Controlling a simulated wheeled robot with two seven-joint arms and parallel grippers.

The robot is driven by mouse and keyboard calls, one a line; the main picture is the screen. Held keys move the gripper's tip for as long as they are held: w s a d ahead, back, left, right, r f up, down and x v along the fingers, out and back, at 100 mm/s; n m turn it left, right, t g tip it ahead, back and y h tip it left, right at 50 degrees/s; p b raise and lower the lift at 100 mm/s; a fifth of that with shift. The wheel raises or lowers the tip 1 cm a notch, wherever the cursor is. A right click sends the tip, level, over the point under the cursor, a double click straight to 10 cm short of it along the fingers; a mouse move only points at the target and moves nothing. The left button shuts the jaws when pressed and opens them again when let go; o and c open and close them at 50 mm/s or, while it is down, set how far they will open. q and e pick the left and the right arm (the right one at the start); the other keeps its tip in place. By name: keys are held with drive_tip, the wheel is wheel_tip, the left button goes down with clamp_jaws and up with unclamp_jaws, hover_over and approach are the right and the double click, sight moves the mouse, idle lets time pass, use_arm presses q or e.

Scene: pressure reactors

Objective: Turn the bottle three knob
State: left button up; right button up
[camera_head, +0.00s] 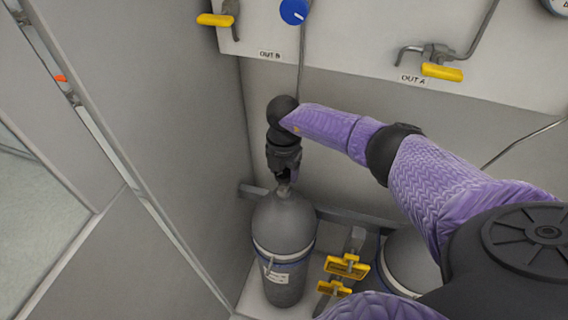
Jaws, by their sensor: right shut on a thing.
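A grey gas bottle (284,228) with a pale band and a small label stands upright in the recess at lower middle. My right gripper (284,178) points down onto the top of this bottle and is shut on the knob there. The gripper's fingers hide most of the knob. I cannot read a number on the bottle. My right arm in its purple sleeve reaches in from the right. My left gripper is not in view.
A second grey bottle (397,262) stands to the right, partly behind my arm. Yellow-handled valves (346,267) sit between the bottles. The panel above has a blue knob (293,11) and yellow levers (441,72). A grey wall (150,110) stands close on the left.

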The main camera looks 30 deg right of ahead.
sight(284, 171)
drive_tip(key=m+p, duration=0.3)
drive_tip(key=m, duration=0.2)
drive_tip(key=shift+r, duration=0.2)
drive_tip(key=shift+f+m+p, duration=0.1)
drive_tip(key=shift+m+p, duration=0.85)
drive_tip(key=shift+m, duration=1.35)
drive_tip(key=o, duration=1.3)
wheel_tip(284, 171, up, 10)
drive_tip(key=p, duration=0.4)
drive_tip(key=shift+f, duration=0.1)
